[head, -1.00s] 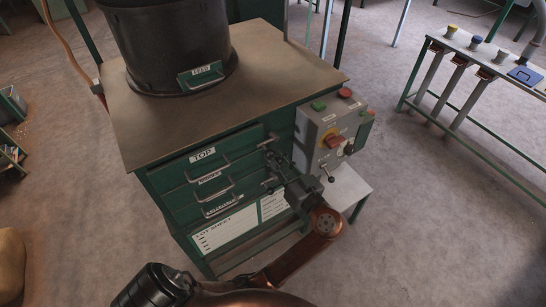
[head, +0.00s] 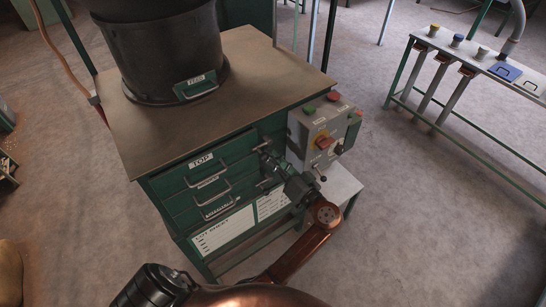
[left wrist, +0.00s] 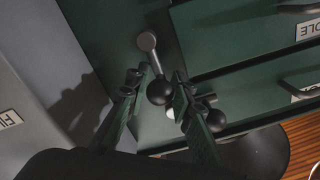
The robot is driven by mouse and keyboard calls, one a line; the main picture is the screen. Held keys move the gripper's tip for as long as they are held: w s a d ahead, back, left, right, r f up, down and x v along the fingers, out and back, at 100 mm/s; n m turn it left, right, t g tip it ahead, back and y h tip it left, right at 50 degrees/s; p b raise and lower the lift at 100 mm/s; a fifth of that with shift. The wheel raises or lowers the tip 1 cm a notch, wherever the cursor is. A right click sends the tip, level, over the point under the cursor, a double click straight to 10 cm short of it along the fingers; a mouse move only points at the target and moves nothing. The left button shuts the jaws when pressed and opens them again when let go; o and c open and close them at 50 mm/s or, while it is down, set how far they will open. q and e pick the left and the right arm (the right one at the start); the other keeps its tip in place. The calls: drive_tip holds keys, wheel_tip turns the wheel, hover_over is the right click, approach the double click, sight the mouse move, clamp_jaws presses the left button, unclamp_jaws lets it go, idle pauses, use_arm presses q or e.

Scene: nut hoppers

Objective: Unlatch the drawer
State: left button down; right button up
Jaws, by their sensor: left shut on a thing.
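A green cabinet holds a stack of labelled drawers; the top drawer (head: 205,162) carries the label TOP and a bar handle. All its drawers look shut. Small latch levers sit at the right end of the drawers. My left gripper (head: 273,160) is at the levers by the upper drawers. In the left wrist view, my left gripper (left wrist: 158,100) has its fingers on either side of the black ball knob (left wrist: 160,92) of a latch lever (left wrist: 148,44) and is shut on it. A second ball knob (left wrist: 215,121) shows behind the right-hand finger. My right gripper is not visible.
A grey control box (head: 325,130) with buttons and a red switch is close to the right of my left gripper. A black hopper (head: 160,50) stands on the cabinet top (head: 245,75). A rack (head: 480,60) stands at the far right, with open floor between.

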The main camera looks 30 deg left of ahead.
use_arm(q)
drive_tip(key=shift+f, duration=0.15)
drive_tip(key=c, duration=1.7)
unclamp_jaws()
drive_tip(key=shift+c, duration=0.2)
